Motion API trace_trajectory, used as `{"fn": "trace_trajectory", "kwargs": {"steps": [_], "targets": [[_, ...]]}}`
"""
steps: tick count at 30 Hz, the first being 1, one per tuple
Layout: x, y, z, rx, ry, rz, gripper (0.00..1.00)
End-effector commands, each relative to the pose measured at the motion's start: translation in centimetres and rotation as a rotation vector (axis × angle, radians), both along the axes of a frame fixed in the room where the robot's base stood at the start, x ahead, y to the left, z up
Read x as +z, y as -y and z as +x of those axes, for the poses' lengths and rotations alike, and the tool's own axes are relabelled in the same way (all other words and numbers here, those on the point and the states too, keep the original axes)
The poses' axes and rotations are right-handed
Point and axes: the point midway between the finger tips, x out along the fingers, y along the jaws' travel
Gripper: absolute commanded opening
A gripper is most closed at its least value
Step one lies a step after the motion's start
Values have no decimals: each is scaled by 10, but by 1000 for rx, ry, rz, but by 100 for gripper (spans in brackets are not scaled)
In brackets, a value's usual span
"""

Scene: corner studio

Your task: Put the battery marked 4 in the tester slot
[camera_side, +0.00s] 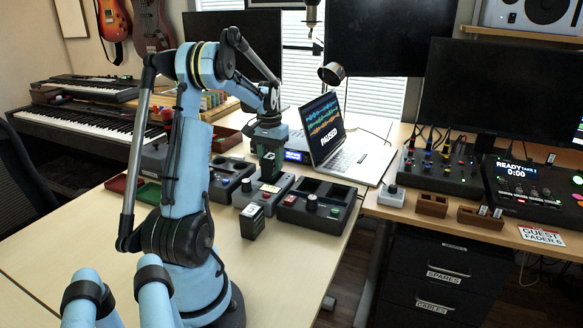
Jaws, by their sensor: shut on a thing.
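My gripper (268,148) points down over the grey boxes on the wooden table. It is shut on a dark block (270,168), apparently a battery, whose marking I cannot read. The block is over or at the middle grey box (284,181); whether it is inside a slot I cannot tell. A second black battery (252,222) with a pale label stands upright on the table in front of that box. Its marking is too small to read. Which of the grey boxes is the tester is not clear.
A grey box (341,213) with dark openings and a knob stands to the right, and another (226,192) to the left. A laptop (352,158) is behind. Red and green trays (148,192) lie at the left. The front of the table (290,270) is clear.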

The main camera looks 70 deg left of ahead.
Motion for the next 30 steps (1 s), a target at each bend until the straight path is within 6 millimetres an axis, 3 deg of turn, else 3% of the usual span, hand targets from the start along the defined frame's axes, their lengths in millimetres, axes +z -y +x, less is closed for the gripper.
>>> {"fn": "trace_trajectory", "kwargs": {"steps": [5,17,18,23,30], "targets": [[-21,0,0,0,0,0,0],[-26,0,0,0,0,0,0],[-27,0,0,0,0,0,46],[-26,0,0,0,0,0,70],[-26,0,0,0,0,0,70]]}}
